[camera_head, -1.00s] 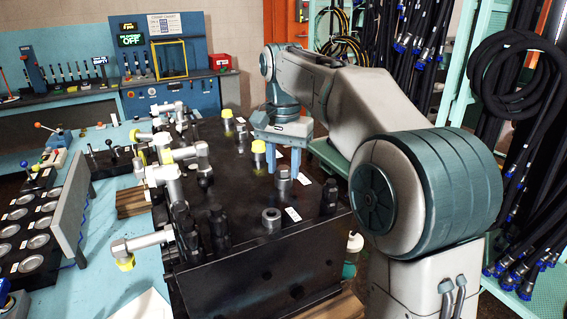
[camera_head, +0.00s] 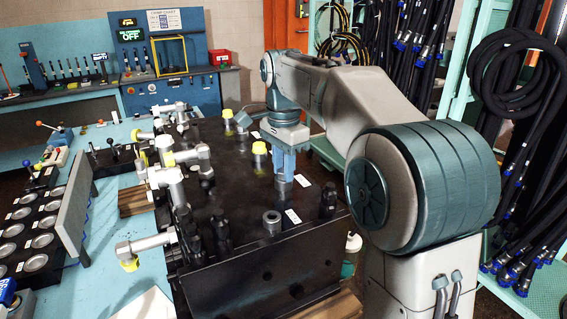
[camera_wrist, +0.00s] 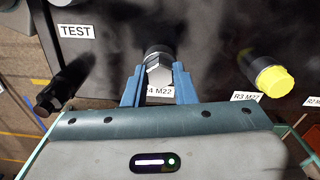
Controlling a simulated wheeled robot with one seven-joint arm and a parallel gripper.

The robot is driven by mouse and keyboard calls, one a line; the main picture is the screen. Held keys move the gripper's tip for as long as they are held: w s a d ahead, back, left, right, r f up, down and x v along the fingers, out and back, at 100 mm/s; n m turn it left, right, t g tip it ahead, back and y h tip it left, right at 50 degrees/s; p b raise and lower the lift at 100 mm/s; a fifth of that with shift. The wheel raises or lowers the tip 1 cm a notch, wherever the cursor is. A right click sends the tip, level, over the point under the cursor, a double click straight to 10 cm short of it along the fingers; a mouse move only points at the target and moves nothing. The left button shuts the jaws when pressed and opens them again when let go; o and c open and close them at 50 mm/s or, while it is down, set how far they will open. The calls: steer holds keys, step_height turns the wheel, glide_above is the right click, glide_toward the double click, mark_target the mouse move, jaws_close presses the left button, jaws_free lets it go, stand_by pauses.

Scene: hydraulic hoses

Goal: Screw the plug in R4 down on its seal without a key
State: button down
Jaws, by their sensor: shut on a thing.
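The plug in R4 is a grey metal hex fitting (camera_wrist: 158,70) standing in the black block, behind the label R4 M22 (camera_wrist: 160,92) in the wrist view. My gripper (camera_wrist: 159,78) has its two blue fingers on either side of the hex, shut on it. In the head view my gripper (camera_head: 284,172) points straight down at the block, and only a little of the plug (camera_head: 284,187) shows below the fingers. The seal under the plug is hidden, so I cannot tell if it touches.
A yellow-capped fitting (camera_wrist: 273,81) stands at R3, right of my gripper in the wrist view. A black fitting (camera_wrist: 62,88) stands at lower left, near the TEST label (camera_wrist: 76,31).

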steer(key=shift+r+m+p, duration=0.1)
steer(key=shift+m+p, duration=0.3)
steer(key=shift+m, duration=0.4)
steer(key=m, duration=0.3)
steer(key=shift+f+p, duration=0.2)
steer(key=shift+p, duration=0.15)
steer(key=c, duration=1.1)
jaws_free()
steer(key=shift+f, duration=0.1)
step_height(320, 180, up, 14)
steer(key=p, duration=0.1)
steer(key=shift+w, duration=0.1)
